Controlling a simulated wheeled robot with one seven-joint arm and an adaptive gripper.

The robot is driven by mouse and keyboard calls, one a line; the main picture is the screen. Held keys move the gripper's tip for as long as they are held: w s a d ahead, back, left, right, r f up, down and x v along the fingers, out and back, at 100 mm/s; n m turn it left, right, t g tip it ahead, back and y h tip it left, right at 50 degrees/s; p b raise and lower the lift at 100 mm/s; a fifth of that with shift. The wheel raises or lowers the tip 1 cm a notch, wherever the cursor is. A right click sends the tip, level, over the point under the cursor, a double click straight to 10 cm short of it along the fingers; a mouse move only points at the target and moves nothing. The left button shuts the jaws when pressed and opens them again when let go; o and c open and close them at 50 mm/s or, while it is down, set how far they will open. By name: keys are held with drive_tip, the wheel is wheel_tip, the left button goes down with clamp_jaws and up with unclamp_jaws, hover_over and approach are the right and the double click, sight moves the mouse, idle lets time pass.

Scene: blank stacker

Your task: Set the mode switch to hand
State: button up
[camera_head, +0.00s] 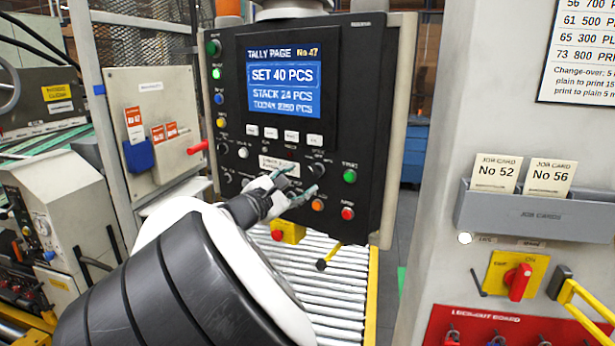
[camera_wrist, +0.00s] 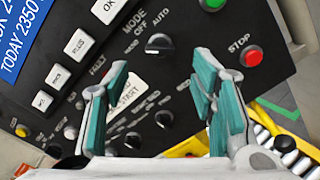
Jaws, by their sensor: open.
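The control panel (camera_head: 388,120) stands upright with a lit screen. The mode switch (camera_wrist: 159,44) is a black rotary knob under the label MODE, with OFF and AUTO printed above it; its left label is too small to read surely. In the head view the mode switch (camera_head: 316,169) shows just beyond the fingertips. Which way its pointer faces I cannot tell. My gripper (camera_head: 302,179) is open and empty in front of the panel. In the wrist view my gripper's (camera_wrist: 162,72) teal-padded fingers stand either side of the knob's line, with the knob apart from both.
A green button (camera_head: 350,176), an orange button (camera_head: 317,204) and a red stop button (camera_wrist: 250,57) lie near the switch. Several other black knobs sit lower left. A roller conveyor (camera_head: 345,282) runs below. A job card holder (camera_head: 540,211) is on the right post.

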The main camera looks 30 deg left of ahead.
drive_tip(key=shift+s+a, duration=0.15)
drive_tip(key=shift+s, duration=1.15)
drive_tip(key=shift+s+a, duration=0.1)
drive_tip(key=shift+s, duration=1.15)
